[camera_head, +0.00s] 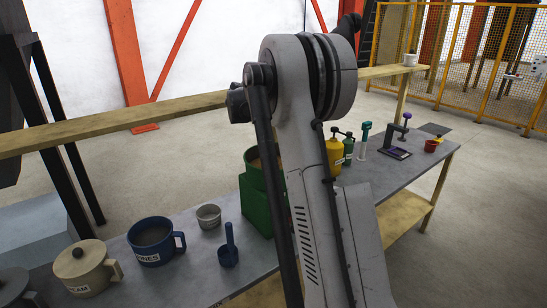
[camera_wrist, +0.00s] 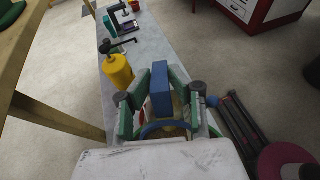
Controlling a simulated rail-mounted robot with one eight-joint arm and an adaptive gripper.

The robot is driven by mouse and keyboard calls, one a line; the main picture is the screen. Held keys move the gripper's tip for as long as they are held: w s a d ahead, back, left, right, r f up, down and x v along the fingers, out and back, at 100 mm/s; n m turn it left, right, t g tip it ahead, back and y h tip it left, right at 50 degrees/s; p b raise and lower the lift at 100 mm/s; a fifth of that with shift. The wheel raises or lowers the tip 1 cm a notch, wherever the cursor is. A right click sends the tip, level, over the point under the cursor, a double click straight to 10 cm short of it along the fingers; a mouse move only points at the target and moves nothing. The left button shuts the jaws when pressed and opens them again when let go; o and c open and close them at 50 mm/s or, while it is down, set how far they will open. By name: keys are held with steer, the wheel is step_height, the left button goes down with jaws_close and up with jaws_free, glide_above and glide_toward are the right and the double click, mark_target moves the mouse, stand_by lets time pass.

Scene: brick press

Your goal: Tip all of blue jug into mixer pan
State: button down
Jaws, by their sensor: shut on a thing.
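In the wrist view my gripper (camera_wrist: 160,101) is shut on a blue jug (camera_wrist: 161,88). An upright blue part, apparently its handle, is between the two fingers, and a curved blue rim shows just below it. The jug's body and contents are mostly hidden by my gripper and wrist. In the head view my arm hides the gripper and the held jug. A green machine (camera_head: 256,199) stands on the bench behind my arm, partly covered; I cannot tell whether it holds the mixer pan. No pan is clearly seen.
On the grey bench (camera_head: 192,268) stand a blue mug (camera_head: 152,241), a cream lidded mug (camera_head: 84,270), a small grey cup (camera_head: 208,216) and a dark blue scoop (camera_head: 228,255). A yellow pump bottle (camera_wrist: 117,72) stands beyond my gripper. A wooden rail (camera_head: 120,119) runs behind.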

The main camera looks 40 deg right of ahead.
steer(key=shift+w+a+r+h, duration=0.25)
steer(key=shift+a+h, duration=0.15)
steer(key=shift+h, duration=0.1)
steer(key=shift+w+a+f+g+h+b, duration=0.15)
steer(key=shift+a+h+b, duration=0.15)
steer(key=shift+a, duration=0.2)
steer(key=shift+w+a+f+g+h+b, duration=0.1)
steer(key=shift+w+a+g+h+b, duration=0.15)
steer(key=shift+a+b, duration=0.2)
steer(key=shift+w+a+f+g+h+b, duration=0.15)
steer(key=shift+a+h+b, duration=0.15)
steer(key=shift+a, duration=0.2)
steer(key=shift+w+a+r+g+h+b, duration=0.1)
steer(key=shift+a+r+g+h+b, duration=0.1)
steer(key=shift+a+h+b, duration=0.4)
steer(key=shift+w+a+r+g+h+b, duration=0.15)
steer(key=shift+a+h+b, duration=0.15)
steer(key=shift+b, duration=0.45)
steer(key=shift+s+d+r+y+p, duration=0.15)
steer(key=shift+d+r+y+p, duration=0.2)
steer(key=shift+p, duration=0.55)
steer(key=shift+d+f, duration=0.1)
steer(key=shift+f, duration=0.25)
